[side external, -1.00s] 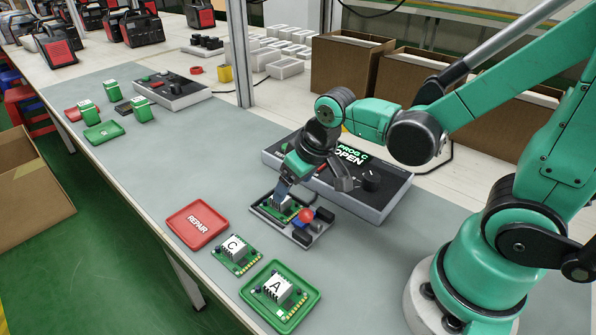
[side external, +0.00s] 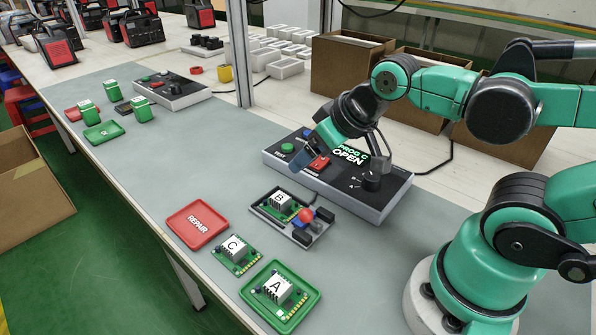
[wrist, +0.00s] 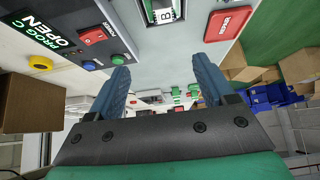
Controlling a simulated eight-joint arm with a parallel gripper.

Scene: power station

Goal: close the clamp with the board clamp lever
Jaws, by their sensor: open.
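The clamp fixture (side external: 318,239) lies on the grey mat with a green board marked B (side external: 280,203) seated in it. The lever's red ball knob (side external: 306,214) stands up at the fixture's right part, beside a blue piece. My gripper (side external: 303,157) is above and behind the fixture, near the control box, clear of board and lever. In the wrist view my gripper (wrist: 163,72) has its two blue fingers wide apart with nothing between them. Board B (wrist: 165,14) shows at that view's top edge; the lever knob is not visible there.
The control box (side external: 390,205) behind the fixture reads "PROG C OPEN". A red REPAIR tray (side external: 178,232), a board marked C (side external: 237,266) and a green tray (side external: 252,293) holding board A lie in front. Cardboard boxes (side external: 350,75) stand behind. The mat's left middle is clear.

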